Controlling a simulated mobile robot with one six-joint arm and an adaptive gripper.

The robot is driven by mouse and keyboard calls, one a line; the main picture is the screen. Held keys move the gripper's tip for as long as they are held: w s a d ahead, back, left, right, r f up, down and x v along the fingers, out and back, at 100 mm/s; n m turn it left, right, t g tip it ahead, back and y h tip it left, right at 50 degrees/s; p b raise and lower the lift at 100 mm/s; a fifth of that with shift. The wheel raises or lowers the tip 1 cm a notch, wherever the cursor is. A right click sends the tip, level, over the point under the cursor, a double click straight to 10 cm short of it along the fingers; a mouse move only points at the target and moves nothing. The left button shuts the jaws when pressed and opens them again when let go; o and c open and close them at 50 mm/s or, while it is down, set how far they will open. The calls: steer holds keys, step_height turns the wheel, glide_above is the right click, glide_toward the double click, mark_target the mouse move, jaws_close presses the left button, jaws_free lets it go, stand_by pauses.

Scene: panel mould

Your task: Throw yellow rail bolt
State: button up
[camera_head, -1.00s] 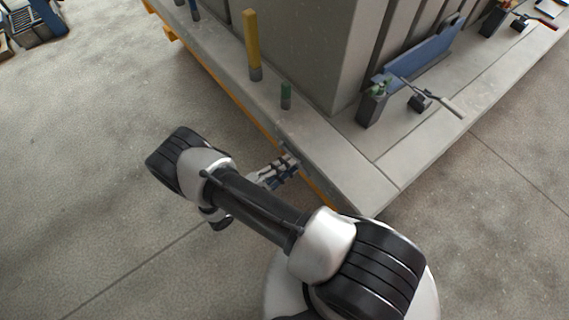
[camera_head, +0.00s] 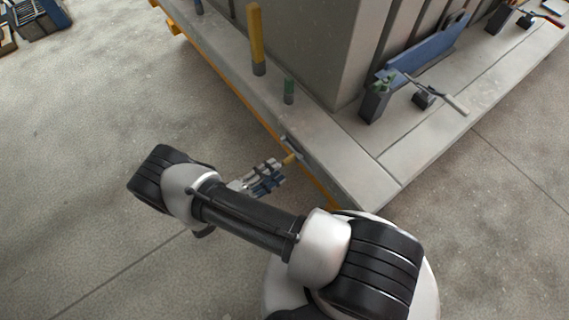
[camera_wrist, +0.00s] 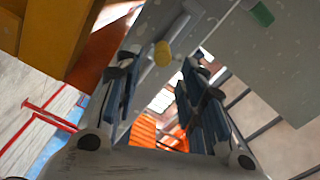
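The yellow rail bolt handle (camera_head: 290,159) sticks out from the side of the concrete bed near its front corner. Grey bolt metal shows just behind it on the bed's edge. My gripper (camera_head: 278,170) is beside the handle, fingertips close to it and pointing at the bed. In the wrist view the handle's round yellow knob (camera_wrist: 162,53) lies between the open fingers (camera_wrist: 158,80), towards their tips. Gaps show at both sides of the knob, and I cannot see the fingers touching it.
A tall yellow post (camera_head: 256,42) and a short green peg (camera_head: 289,92) stand on the bed's ledge. A blue panel (camera_head: 428,50) with a lever clamp (camera_head: 437,95) is farther right. An orange strip (camera_head: 228,87) runs along the bed's lower edge.

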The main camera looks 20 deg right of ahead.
steer(key=v, duration=0.5)
steer(key=shift+s+a, duration=0.15)
steer(key=shift+a, duration=0.05)
stand_by(0.5)
steer(key=d+r+m+g+y, duration=0.3)
steer(key=r+m+g+y, duration=0.1)
steer(key=r+m, duration=0.75)
steer(key=d+r+m+g+y, duration=0.2)
steer(key=r+m+g+y, duration=0.25)
steer(key=r+m, duration=0.65)
steer(key=s+d+r+m+t+y, duration=0.2)
steer(key=s+r+m+t+y, duration=0.2)
steer(key=m, duration=0.7)
steer(key=s+d+r+m+t+y, duration=0.2)
steer(key=s+r+m+t+y, duration=0.1)
steer(key=s+r+m, duration=0.5)
step_height(320, 180, up, 4)
steer(key=m+y, duration=0.1)
steer(key=m, duration=0.1)
steer(key=shift+d+m+t+y, duration=0.3)
steer(key=shift+m+t+y, duration=0.05)
